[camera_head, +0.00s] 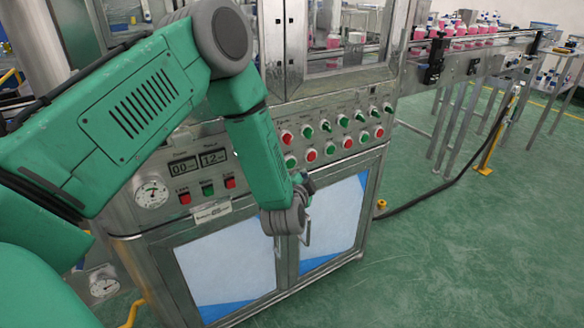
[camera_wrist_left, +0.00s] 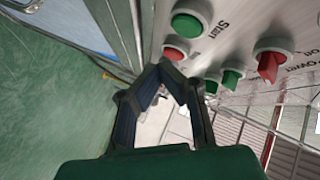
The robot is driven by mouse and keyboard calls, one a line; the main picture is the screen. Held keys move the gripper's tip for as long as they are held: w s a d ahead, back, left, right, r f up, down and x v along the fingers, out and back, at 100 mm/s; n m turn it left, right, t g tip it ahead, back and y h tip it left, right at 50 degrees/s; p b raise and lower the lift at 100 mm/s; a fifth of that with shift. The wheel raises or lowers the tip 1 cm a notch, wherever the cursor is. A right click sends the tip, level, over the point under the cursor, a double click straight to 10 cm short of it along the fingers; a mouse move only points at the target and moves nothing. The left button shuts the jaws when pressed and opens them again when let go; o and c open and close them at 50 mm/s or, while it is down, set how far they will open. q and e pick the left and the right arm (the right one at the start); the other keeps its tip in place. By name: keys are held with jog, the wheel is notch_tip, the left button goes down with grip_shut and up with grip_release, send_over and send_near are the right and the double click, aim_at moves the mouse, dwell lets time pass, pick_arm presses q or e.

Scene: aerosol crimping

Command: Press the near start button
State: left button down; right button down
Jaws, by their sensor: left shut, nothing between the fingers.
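The control panel (camera_head: 270,150) has a lower row of round green and red buttons. The green button (camera_head: 290,161) at the left end of that row is nearest my arm in the head view. The wrist view shows a green button (camera_wrist_left: 187,25) beside the word Start, with a red button (camera_wrist_left: 175,53) below it in the picture. My left gripper (camera_wrist_left: 161,70) is shut and empty, its tips close to that red button in the picture; contact cannot be told. In the head view my left gripper (camera_head: 303,184) is small and dark, partly hidden by my wrist.
Knob switches (camera_head: 325,126) form a row above the buttons. Digital displays (camera_head: 198,162) and a round gauge (camera_head: 152,194) lie left on the machine. Cabinet doors (camera_head: 335,225) are below. A conveyor with pink bottles (camera_head: 470,36) stands at the back right. The green floor at right is mostly clear.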

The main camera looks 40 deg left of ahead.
aim_at(291, 164)
pick_arm(q)
jog(key=shift+w+a+r, duration=0.15)
jog(key=shift+w+a, duration=0.4)
jog(key=shift+a, duration=0.35)
pick_arm(e)
jog(key=shift+d, duration=0.3)
pick_arm(q)
jog(key=shift+a, duration=0.1)
pick_arm(e)
jog(key=shift+a, duration=0.1)
pick_arm(q)
jog(key=shift+w+a+r+p, duration=0.15)
jog(key=shift+a+p, duration=0.15)
jog(key=shift+p, duration=0.15)
pick_arm(e)
jog(key=shift+a+r, duration=0.1)
jog(key=shift+r, duration=0.25)
